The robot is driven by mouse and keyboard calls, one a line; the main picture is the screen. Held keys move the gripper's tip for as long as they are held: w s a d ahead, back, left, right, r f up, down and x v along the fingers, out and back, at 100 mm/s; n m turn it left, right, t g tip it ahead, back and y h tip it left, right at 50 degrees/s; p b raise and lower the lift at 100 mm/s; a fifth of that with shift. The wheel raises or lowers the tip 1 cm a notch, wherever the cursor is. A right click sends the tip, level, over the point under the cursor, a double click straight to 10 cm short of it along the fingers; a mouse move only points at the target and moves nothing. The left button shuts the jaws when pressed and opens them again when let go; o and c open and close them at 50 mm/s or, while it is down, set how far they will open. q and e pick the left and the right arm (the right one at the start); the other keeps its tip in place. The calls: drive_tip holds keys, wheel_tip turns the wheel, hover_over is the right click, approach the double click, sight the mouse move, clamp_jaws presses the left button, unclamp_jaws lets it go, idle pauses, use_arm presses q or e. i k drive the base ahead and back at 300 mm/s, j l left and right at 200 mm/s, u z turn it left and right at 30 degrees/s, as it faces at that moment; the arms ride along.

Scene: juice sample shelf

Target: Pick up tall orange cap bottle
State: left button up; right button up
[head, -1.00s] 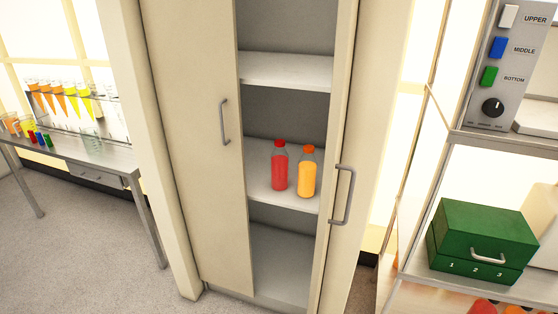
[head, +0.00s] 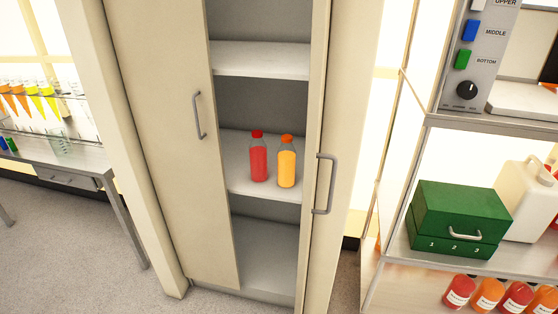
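The orange cap bottle (head: 287,168) holds orange juice under a clear neck. It stands upright on the middle shelf (head: 248,187) of the open cabinet. A red cap bottle (head: 258,162) with red juice stands upright close on its left, at about the same height. Neither of my grippers shows in the head view.
The left cabinet door (head: 165,150) and the right door with its handle (head: 324,184) flank the narrow opening. A green box (head: 460,212), a white jug (head: 524,202) and several juice bottles (head: 487,294) are on the right rack. A lab table (head: 75,160) stands left.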

sight(287, 153)
drive_tip(key=i+j, duration=0.2)
drive_tip(key=j, duration=0.15)
drive_tip(key=i+j, duration=0.4)
drive_tip(key=j, duration=0.25)
